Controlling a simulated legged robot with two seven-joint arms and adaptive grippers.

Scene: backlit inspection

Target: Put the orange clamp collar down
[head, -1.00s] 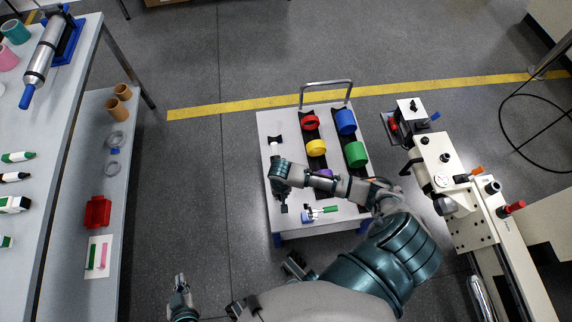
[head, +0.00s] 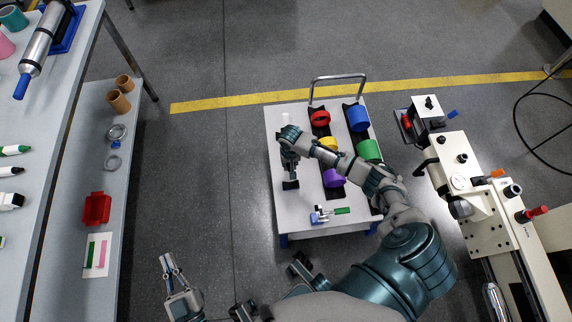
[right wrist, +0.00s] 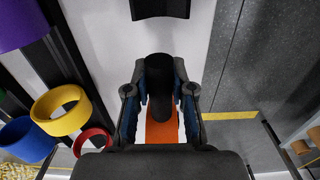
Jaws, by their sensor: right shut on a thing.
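In the right wrist view my right gripper (right wrist: 160,95) has its two fingers shut on the orange clamp collar (right wrist: 160,134). Its orange part shows between the fingers, and a black rounded part stands in front of it. In the head view this gripper (head: 290,168) is over the left side of the cart top, where the collar is hidden by the hand. I cannot tell whether the collar touches the top. A black saddle-shaped block (head: 290,185) is just nearer than the gripper, also seen in the wrist view (right wrist: 160,8). My left gripper (head: 168,265) hangs empty over the floor.
The white cart (head: 262,215) carries black racks with red (head: 320,117), blue (head: 358,118), yellow (head: 328,144), green (head: 368,150) and purple (head: 333,177) rings. A bench (head: 75,150) stands left, a cream machine (head: 450,160) right.

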